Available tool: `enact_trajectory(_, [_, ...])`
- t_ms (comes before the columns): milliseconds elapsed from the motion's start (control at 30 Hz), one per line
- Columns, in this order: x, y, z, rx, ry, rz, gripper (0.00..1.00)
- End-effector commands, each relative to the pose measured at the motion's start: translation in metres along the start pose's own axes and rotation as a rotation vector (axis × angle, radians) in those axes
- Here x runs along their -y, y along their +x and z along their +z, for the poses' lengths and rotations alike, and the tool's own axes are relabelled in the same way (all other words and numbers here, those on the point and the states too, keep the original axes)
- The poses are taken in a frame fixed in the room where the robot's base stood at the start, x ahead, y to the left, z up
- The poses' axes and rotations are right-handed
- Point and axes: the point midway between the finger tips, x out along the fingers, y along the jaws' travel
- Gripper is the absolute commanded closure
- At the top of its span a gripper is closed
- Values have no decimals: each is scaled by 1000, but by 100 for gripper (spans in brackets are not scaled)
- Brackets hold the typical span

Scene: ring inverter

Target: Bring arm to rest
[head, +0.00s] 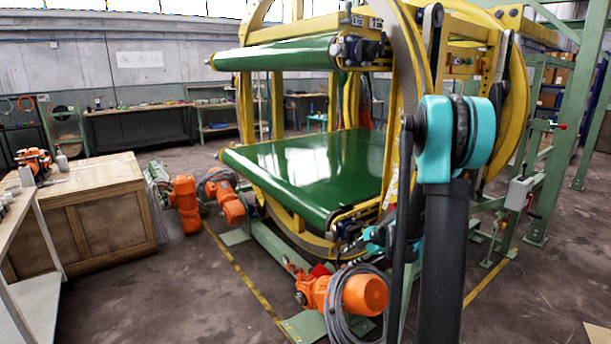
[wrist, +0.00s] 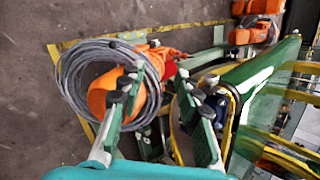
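My gripper (wrist: 157,80) is open in the wrist view, with its two green-and-grey fingers wide apart and nothing held between them. Behind the fingers are the orange motor (wrist: 103,95) and the coiled grey cable (wrist: 72,75). In the head view my arm (head: 455,140), with a teal joint and dark links, stands in the right foreground and bends down. The gripper end (head: 376,240) shows as a small teal part beside the lower machine frame, partly hidden by the arm. I cannot tell its exact gap to the machine.
The yellow ring inverter (head: 408,70) with green belts (head: 310,170) stands close behind my arm. The orange motor (head: 365,293) with its cable coil is low in front. A wooden cabinet (head: 100,225) is at left. Open floor (head: 190,290) lies between. Green posts (head: 590,90) stand at right.

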Motion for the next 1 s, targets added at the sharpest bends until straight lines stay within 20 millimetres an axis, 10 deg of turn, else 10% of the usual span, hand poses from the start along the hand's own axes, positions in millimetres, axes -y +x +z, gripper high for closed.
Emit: enact_trajectory(1000, [-199,-141,106,-172,-1087,400,67])
